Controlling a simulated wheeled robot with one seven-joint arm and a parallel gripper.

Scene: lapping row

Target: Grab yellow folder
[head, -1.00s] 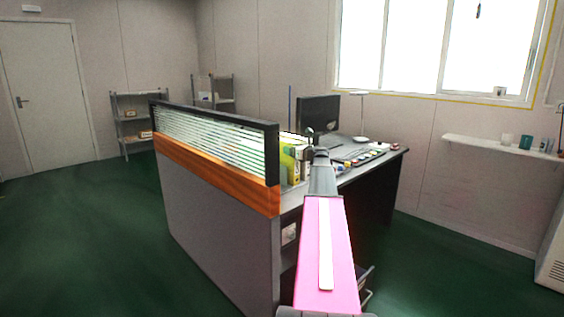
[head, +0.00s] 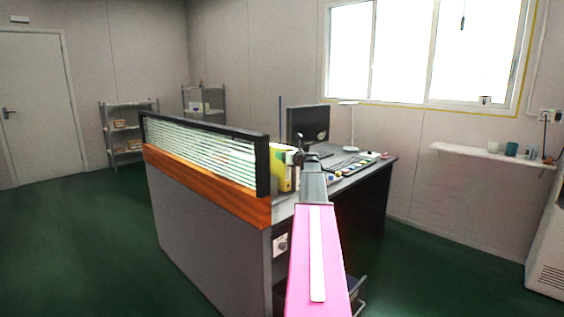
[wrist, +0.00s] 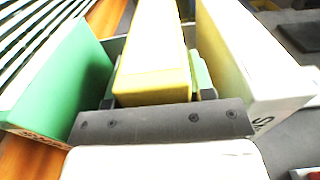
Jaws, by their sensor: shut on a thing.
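The yellow folder (wrist: 153,62) stands upright between the two fingers of my gripper (wrist: 158,97) in the wrist view. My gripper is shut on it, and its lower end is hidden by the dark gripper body. In the head view, yellow folder faces (head: 283,178) show at the desk's near end, beside the partition. My gripper (head: 303,158) is there, small and partly hidden by my pink arm.
A green folder (wrist: 62,78) stands left of the held one, and a pale yellow-white folder (wrist: 243,60) stands close on the right. The slatted partition (head: 200,145) edges the desk. A monitor (head: 308,125) stands farther back. Green floor is free on the left.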

